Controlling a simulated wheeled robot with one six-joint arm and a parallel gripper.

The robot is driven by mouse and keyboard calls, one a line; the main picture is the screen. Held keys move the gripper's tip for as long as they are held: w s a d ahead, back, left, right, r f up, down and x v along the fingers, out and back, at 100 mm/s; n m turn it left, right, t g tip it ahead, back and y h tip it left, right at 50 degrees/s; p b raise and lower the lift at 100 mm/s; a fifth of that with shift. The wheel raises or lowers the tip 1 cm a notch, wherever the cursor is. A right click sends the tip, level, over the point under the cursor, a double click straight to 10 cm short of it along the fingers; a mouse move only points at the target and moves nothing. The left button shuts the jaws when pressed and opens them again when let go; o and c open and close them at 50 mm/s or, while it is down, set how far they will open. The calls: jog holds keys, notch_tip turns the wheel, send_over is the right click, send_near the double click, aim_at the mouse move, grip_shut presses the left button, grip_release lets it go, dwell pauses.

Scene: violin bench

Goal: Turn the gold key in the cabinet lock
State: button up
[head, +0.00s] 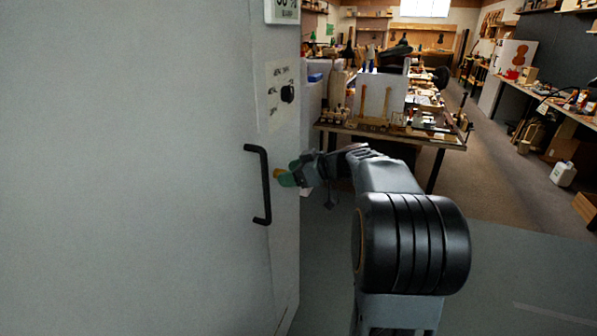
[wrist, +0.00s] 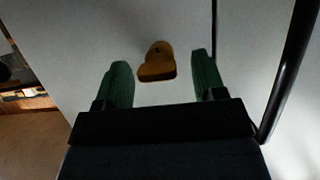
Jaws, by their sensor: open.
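The gold key (wrist: 157,62) sticks out from the light grey cabinet (head: 130,130) front. In the wrist view it sits between and a little beyond the green fingertips of my gripper (wrist: 163,78), with a gap on each side. In the head view my gripper (head: 287,177) is at the cabinet's right edge, just right of the black handle, and a bit of the gold key (head: 279,174) shows at its tips. My gripper is open and holds nothing. The lock itself is hidden behind the key.
The black bar handle (head: 265,185) stands out from the cabinet close to my gripper; it also runs along the right of the wrist view (wrist: 290,75). A panel with a black knob (head: 287,93) is above. A cluttered workbench (head: 395,132) stands behind.

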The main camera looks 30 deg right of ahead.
jog(key=c, duration=1)
jog(key=shift+o, duration=1.4)
jog(key=shift+c, duration=1.1)
